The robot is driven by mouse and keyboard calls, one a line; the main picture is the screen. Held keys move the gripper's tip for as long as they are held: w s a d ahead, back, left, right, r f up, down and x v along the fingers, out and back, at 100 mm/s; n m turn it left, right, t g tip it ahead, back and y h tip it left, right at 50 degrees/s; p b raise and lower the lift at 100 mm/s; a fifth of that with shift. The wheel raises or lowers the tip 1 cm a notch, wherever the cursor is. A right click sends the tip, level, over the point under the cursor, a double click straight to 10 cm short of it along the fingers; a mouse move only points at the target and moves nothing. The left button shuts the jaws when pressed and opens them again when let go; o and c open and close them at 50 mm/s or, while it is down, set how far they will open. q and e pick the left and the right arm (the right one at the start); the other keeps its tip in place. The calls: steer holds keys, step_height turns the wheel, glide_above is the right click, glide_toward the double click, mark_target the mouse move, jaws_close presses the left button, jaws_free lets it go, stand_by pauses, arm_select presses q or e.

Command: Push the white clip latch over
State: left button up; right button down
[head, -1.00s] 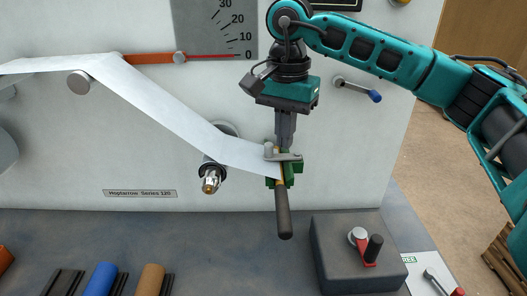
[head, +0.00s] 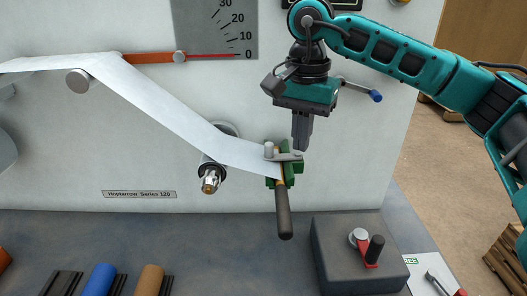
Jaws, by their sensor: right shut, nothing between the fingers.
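The pale grey-white clip latch (head: 284,157) lies across a green clip body (head: 297,169) on the front of the machine panel. A long dark handle (head: 283,215) hangs down below it. The end of a white strip (head: 240,153) reaches the clip from the left. My right gripper (head: 301,147) points down with its fingers shut and empty. Its fingertips are just above the right end of the latch; I cannot tell whether they touch it. My left gripper is not in view.
A brass-tipped nozzle (head: 210,178) sticks out left of the clip. A lever with a blue knob (head: 376,96) is on the panel to the right. A dark box with a red crank (head: 370,255) stands below right. Coloured rolls (head: 101,279) lie at lower left.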

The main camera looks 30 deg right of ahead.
steer(key=shift+s+d+f+b, duration=0.1)
steer(key=shift+s+d+b, duration=0.5)
steer(key=shift+s+d, duration=1.15)
steer(key=shift+d, duration=0.1)
stand_by(0.5)
step_height(320, 180, up, 5)
steer(key=p, duration=0.4)
stand_by(0.3)
